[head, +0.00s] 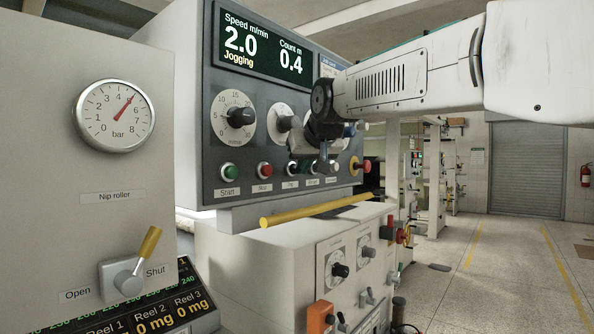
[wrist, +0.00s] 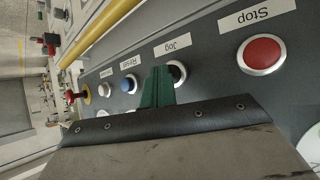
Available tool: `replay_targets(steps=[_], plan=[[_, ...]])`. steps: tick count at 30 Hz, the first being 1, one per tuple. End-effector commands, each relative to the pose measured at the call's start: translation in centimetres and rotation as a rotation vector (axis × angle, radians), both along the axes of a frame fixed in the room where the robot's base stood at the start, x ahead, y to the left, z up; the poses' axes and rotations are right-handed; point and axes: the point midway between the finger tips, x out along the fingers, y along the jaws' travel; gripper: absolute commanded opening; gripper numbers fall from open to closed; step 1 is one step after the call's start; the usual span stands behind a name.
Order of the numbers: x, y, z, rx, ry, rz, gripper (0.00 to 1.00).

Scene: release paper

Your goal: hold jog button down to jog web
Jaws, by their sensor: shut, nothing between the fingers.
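The black jog button (wrist: 180,70) has a metal ring and sits under the "Jog" label (wrist: 178,43) in the wrist view, partly covered by my gripper. My gripper (wrist: 160,80) is shut and empty, its green fingertips over the button; they look in contact, though the contact point is hidden. In the head view my gripper (head: 296,164) reaches the lower row of the panel at the Jog label (head: 291,184), and hides most of that button. The display (head: 262,45) reads speed 2.0 m/min, count 0.4 m and "Jogging".
The red stop button (wrist: 262,54) is beside the jog button, with the blue reset button (wrist: 129,84) on the other side. A green start button (head: 229,171) is further left in the head view. A yellow bar (head: 315,210) runs below the panel.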

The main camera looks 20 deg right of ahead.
Motion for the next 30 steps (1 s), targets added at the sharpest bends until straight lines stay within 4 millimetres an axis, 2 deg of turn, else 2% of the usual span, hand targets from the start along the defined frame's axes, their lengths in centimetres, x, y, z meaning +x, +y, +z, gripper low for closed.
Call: replay_targets(steps=[16,26,30], plan=[[-1.4,-1.0,0.0,0.000,-0.001,-0.001,0.00],[-1.5,-1.1,0.0,0.000,0.000,0.000,0.00],[-2.3,-1.7,0.0,0.002,0.000,-0.001,0.00]])
